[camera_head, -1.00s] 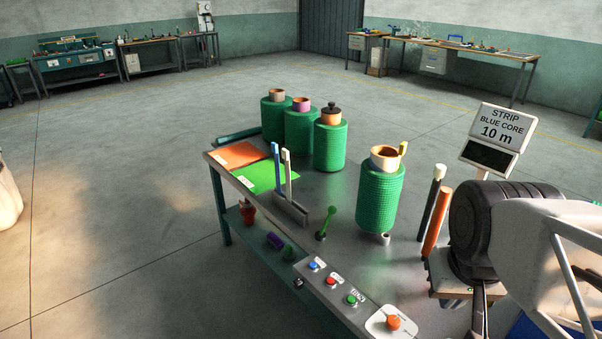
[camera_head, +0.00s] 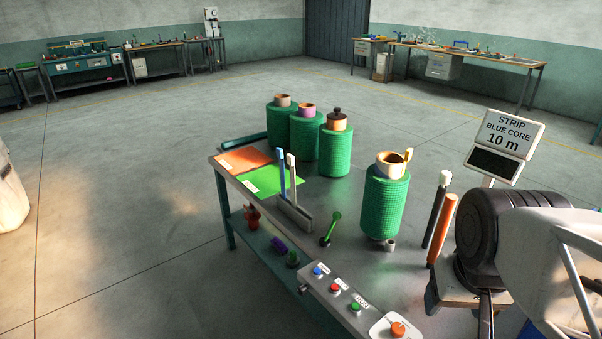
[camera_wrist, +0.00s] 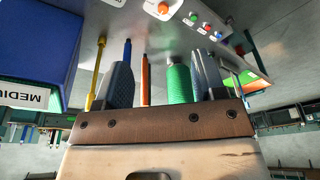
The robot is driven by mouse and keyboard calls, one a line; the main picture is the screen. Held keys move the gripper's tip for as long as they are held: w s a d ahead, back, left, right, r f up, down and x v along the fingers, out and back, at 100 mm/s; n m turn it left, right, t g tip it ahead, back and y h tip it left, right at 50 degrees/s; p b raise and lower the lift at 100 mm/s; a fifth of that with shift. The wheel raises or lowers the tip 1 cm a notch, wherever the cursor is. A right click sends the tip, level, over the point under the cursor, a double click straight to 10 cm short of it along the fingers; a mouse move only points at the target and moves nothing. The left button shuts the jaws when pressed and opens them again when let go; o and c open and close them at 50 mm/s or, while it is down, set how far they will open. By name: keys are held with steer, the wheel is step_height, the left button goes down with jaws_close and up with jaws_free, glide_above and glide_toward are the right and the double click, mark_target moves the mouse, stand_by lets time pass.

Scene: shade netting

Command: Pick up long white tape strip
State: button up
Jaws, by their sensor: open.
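A thin upright white strip (camera_head: 291,176) stands beside a similar blue strip (camera_head: 282,172) in a grey slotted holder (camera_head: 294,215). The holder is near the left edge of the bench, in front of a green sheet. I cannot confirm that this white strip is the long tape strip. My gripper (camera_wrist: 163,80) shows in the wrist view with its two dark fingers wide apart. An orange rod (camera_wrist: 145,80) and a green roll (camera_wrist: 179,80) show beyond and between the fingers. I see nothing held. The fingertips are not visible in the head view.
A green netting roll (camera_head: 384,205) stands mid-bench, with several more behind. A sign (camera_head: 498,137) reads "STRIP BLUE CORE 10 m". Buttons line the front panel (camera_head: 340,293). A blue box (camera_wrist: 35,50) shows in the wrist view.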

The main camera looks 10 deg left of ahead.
steer(key=w+a+r+m, duration=0.15)
steer(key=w+r, duration=0.25)
steer(key=w, duration=0.5)
steer(key=w+a+r+m, duration=0.1)
steer(key=w+a+r, duration=0.2)
steer(key=w, duration=0.6)
steer(key=m+g, duration=0.3)
steer(key=m, duration=0.3)
glide_above(291, 155)
steer(key=f, duration=1.3)
steer(key=shift+d, duration=0.25)
steer(key=shift+w+a+f, duration=0.15)
steer(key=shift+a+f, duration=0.1)
steer(key=shift+a, duration=0.1)
steer(key=shift+f, duration=1.35)
